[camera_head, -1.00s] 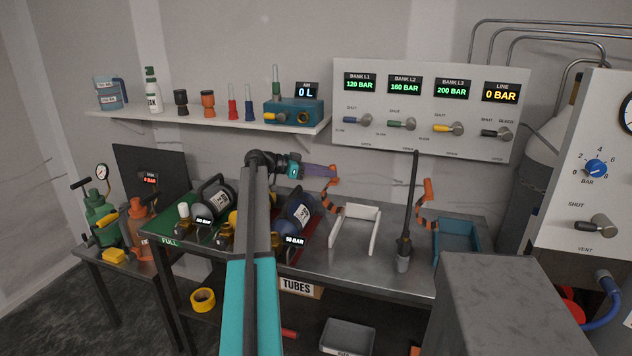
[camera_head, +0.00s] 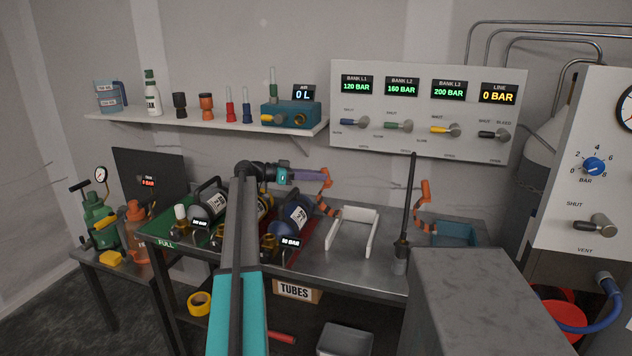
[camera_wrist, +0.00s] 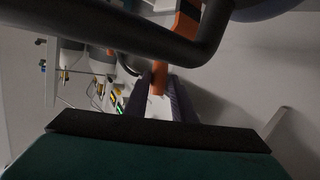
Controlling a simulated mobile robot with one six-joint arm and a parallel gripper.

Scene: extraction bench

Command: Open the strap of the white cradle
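The white cradle (camera_head: 372,234) is an open, U-shaped frame on the bench. An orange and black striped strap (camera_head: 328,209) rises at its left side, with an orange end piece (camera_head: 326,180) at the top. My gripper (camera_head: 318,177) reaches it from the left, its purple fingers at the end piece. In the wrist view the orange piece (camera_wrist: 158,80) shows between the two dark purple finger tips (camera_wrist: 160,92). I cannot tell whether the fingers press on it. A dark curved bar crosses the top of the wrist view and hides part of the strap.
A blue tray (camera_head: 453,234) with a similar orange strap (camera_head: 424,200) stands further right. A dark upright rod (camera_head: 407,205) stands between it and the cradle. A blue cylinder (camera_head: 292,217) lies left of the cradle. A grey block (camera_head: 465,300) fills the front right.

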